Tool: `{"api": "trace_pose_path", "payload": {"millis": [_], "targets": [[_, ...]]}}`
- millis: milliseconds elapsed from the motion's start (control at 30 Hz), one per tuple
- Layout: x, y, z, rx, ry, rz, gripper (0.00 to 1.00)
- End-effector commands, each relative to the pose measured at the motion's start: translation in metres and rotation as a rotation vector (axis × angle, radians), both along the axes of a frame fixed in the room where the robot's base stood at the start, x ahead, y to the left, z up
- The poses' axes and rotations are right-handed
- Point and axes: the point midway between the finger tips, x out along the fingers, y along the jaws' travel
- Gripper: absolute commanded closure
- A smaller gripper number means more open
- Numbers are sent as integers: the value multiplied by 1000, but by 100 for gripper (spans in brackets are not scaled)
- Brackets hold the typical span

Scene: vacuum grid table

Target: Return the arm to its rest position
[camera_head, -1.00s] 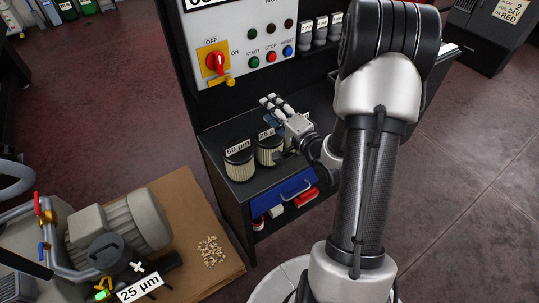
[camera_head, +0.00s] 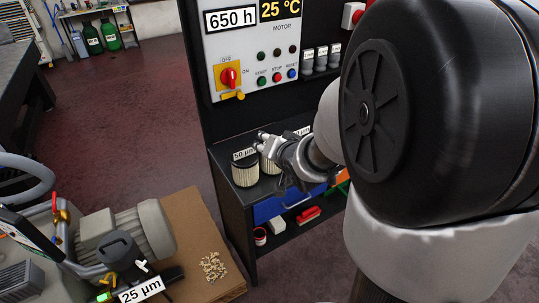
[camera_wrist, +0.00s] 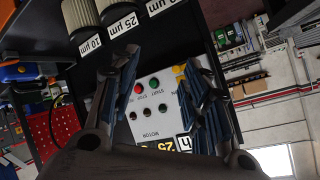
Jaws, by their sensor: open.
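My gripper (camera_head: 272,162) is in front of the black filter shelf (camera_head: 235,190) in the head view, with its fingers spread and nothing between them. In the wrist view my gripper (camera_wrist: 172,75) shows two dark fingers apart, with the white control panel (camera_wrist: 158,112) seen between them. My large black and silver arm joint fills the right of the head view and hides much behind it. A filter with a 50 µm label (camera_head: 245,172) stands on the shelf beside the gripper. Another filter (camera_head: 268,163) is partly hidden by the fingers.
The panel has a red and yellow switch (camera_head: 229,77). A pump (camera_head: 125,235) stands at lower left, near pellets (camera_head: 213,266) on a cardboard sheet (camera_head: 190,215). Open floor lies at left.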

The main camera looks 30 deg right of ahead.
Motion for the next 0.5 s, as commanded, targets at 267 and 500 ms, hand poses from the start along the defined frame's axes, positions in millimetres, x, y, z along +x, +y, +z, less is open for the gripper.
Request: {"api": "trace_pose_path", "payload": {"millis": [267, 500], "targets": [[-5, 3, 2, -25, 26, 5, 57], [-5, 3, 2, -25, 26, 5, 57]]}}
